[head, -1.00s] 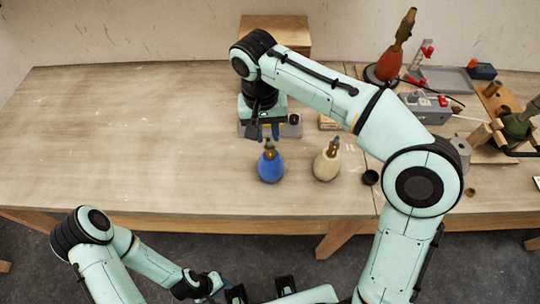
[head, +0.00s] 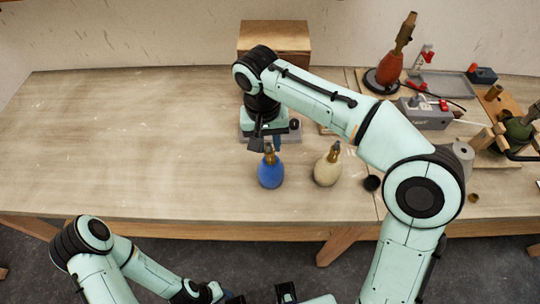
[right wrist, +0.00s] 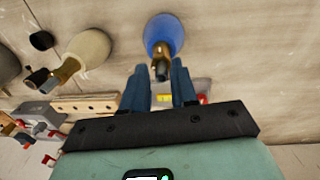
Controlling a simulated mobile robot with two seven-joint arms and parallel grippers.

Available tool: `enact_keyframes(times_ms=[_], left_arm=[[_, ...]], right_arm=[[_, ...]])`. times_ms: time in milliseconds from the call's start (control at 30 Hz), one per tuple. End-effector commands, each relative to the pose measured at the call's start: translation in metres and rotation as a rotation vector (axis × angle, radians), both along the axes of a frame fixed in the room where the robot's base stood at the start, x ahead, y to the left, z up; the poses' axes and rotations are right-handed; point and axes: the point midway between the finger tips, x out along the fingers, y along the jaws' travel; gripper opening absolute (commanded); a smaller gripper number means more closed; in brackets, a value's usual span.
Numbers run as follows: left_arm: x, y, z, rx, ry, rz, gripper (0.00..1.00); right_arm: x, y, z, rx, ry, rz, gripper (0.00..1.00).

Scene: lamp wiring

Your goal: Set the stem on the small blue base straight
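The small blue base (head: 271,174) stands on the table in front of my right gripper. Its short brass stem (head: 269,155) leans slightly; the exact tilt is hard to tell. In the right wrist view, the blue base (right wrist: 164,34) is at the top, with its brass and dark stem (right wrist: 161,68) pointing toward me. My right gripper (head: 268,144) is just behind the stem. In the right wrist view, its two blue fingers (right wrist: 158,76) are apart, with the stem's end at the gap between their tips. My left arm is low at the left; its gripper is mostly cut off.
A cream base (head: 327,171) with a stem stands right of the blue one, with a small black cup (head: 371,183) beyond it. A wooden box (head: 275,40) is at the back. Tools and a red lamp (head: 390,68) crowd the right. The table's left is clear.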

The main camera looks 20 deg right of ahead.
Motion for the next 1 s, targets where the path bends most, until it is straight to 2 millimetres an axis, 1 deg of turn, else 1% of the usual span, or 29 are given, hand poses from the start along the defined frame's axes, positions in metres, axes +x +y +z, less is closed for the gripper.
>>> enact_keyframes(times_ms=[1000], left_arm=[[-0.0006,0.0000,-0.0008,0.000,0.001,0.000,0.43]], right_arm=[[-0.0016,-0.0075,0.0006,-0.001,0.000,-0.001,0.28]])
